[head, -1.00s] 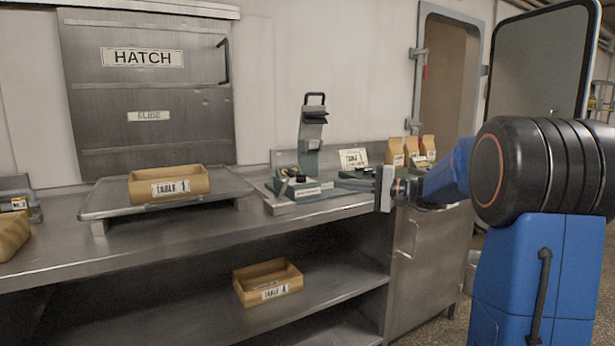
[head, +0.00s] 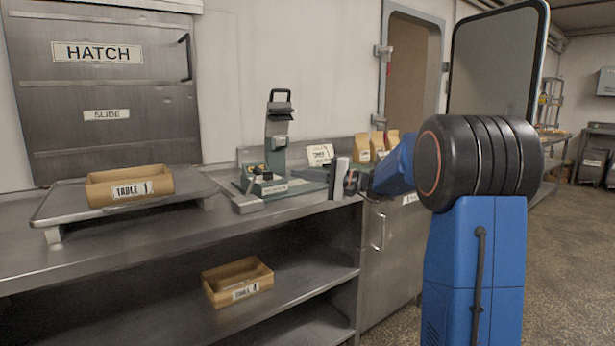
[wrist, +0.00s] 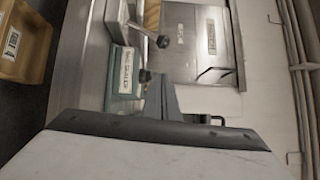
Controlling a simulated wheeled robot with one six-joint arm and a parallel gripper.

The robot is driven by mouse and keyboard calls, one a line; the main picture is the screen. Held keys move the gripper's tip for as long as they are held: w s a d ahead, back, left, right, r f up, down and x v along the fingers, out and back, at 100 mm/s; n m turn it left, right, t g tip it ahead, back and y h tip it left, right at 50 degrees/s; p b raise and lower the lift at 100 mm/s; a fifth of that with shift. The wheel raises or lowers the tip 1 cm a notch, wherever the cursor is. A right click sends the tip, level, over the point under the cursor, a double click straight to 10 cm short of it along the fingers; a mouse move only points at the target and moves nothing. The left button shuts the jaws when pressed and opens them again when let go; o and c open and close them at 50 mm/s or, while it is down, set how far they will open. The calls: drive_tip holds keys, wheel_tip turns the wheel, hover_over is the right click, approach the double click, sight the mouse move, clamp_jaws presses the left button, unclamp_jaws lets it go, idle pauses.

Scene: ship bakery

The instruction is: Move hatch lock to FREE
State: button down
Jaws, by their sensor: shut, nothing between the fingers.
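The steel hatch (head: 110,125) is at the upper left of the head view, with a HATCH sign, a smaller plate that seems to read SLIDE and a dark handle (head: 186,57) at its right edge. It also shows turned sideways in the wrist view (wrist: 182,68). I cannot make out a lock or a FREE mark in either view. My gripper (head: 343,180) is over the counter, right of a green lever device and well away from the hatch. It is shut and empty. Its dark fingers (wrist: 161,97) show in the wrist view.
The green device (head: 278,180) has an upright arm and small knobs. A TABLE 1 box (head: 130,188) sits on a raised tray (head: 55,212) before the hatch. Another box (head: 238,281) is on the lower shelf. Paper bags (head: 362,149) stand behind my gripper. Open floor lies right.

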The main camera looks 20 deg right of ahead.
drive_tip(key=w+a, duration=0.3)
drive_tip(key=a, duration=0.5)
drive_tip(key=shift+r, duration=0.35)
drive_tip(key=s+a+r+n+g+h, duration=0.1)
drive_tip(key=a+r+n+h, duration=0.1)
drive_tip(key=a, duration=0.3)
drive_tip(key=s+a+r+n+g+h, duration=0.1)
drive_tip(key=a+n+h, duration=0.2)
drive_tip(key=a+n, duration=0.2)
drive_tip(key=shift+s+a+r+h, duration=0.35)
drive_tip(key=shift+a+h, duration=0.05)
idle(0.8)
